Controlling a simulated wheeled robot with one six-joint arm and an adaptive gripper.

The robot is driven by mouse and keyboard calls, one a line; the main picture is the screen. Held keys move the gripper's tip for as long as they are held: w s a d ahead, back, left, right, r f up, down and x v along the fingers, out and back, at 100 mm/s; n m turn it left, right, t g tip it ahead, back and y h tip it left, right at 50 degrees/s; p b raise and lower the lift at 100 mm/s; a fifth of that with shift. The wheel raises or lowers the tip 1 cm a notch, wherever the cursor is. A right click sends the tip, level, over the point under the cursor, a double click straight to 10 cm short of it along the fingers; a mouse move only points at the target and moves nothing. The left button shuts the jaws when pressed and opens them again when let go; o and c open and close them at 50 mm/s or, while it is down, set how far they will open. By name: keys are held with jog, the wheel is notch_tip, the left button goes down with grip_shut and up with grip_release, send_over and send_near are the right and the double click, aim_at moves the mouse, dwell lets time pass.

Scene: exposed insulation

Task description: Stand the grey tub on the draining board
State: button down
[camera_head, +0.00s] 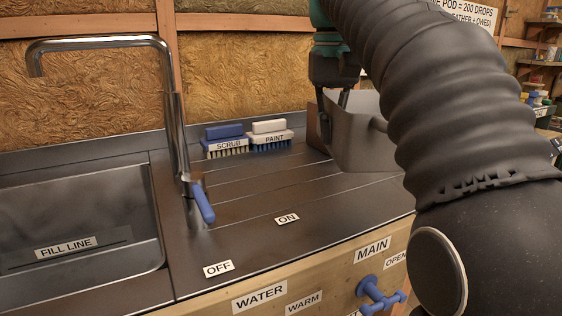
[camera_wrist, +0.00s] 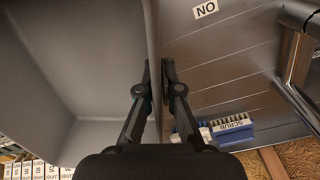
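The grey tub (camera_head: 358,150) is upright at the back right of the draining board (camera_head: 255,192), partly hidden by my arm. My gripper (camera_head: 334,100) reaches down to its left wall from above. In the wrist view my gripper's fingers (camera_wrist: 157,68) are closed on the tub's wall, one on each side. The empty-looking inside of the tub (camera_wrist: 75,70) fills the left of that view, and the draining board (camera_wrist: 225,70) shows on the right. I cannot tell whether the tub's base touches the board.
Brushes marked SCRUB (camera_head: 225,147) and PAINT (camera_head: 270,138) stand at the back of the board, left of the tub. A tap (camera_head: 170,110) with a blue lever (camera_head: 203,204) and the sink (camera_head: 75,215) are farther left. The board's middle and front are clear around the ON label (camera_head: 287,218).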

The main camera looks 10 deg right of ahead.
jog(key=w+a+f, duration=0.2)
jog(key=a, duration=0.1)
jog(key=w+a+f, duration=0.2)
jog(key=w, duration=0.1)
jog(key=w+a+f, duration=0.2)
jog(key=a, duration=0.1)
jog(key=shift+w+a+f, duration=0.25)
jog(key=shift+a+f, duration=0.1)
jog(key=shift+f+b, duration=0.3)
jog(key=shift+f, duration=1.75)
jog(key=shift+f, duration=0.1)
jog(key=c, duration=1.3)
grip_release()
notch_tip(320, 180, up, 8)
jog(key=shift+a+f+p, duration=0.1)
jog(key=shift+p, duration=0.2)
